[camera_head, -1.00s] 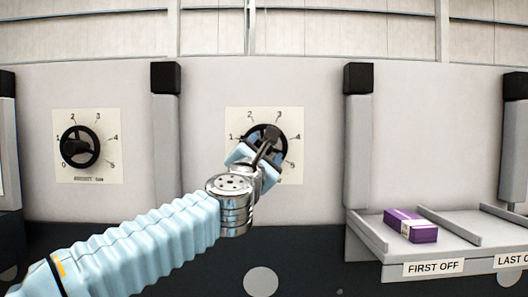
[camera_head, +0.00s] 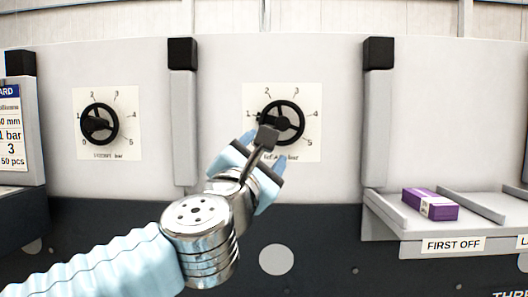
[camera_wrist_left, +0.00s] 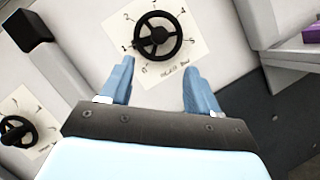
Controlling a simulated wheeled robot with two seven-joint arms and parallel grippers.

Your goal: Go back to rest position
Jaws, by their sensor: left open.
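My left gripper (camera_head: 262,153) is open and empty, just in front of and below the right-hand dial. Its two blue fingers also show in the left wrist view (camera_wrist_left: 160,84), apart, with the dial's black handwheel (camera_wrist_left: 157,36) beyond their tips. In the head view this handwheel (camera_head: 288,116) sits on a white scale plate, and its pointer knob is to the left, near the 1. The gripper partly covers the lower part of the plate. My right gripper is not in view.
A second black handwheel (camera_head: 100,124) is on the panel to the left. Grey posts with black caps (camera_head: 182,54) stand out from the panel. A purple box (camera_head: 430,204) lies on the FIRST OFF tray (camera_head: 398,217) at right. A job card (camera_head: 12,122) is at far left.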

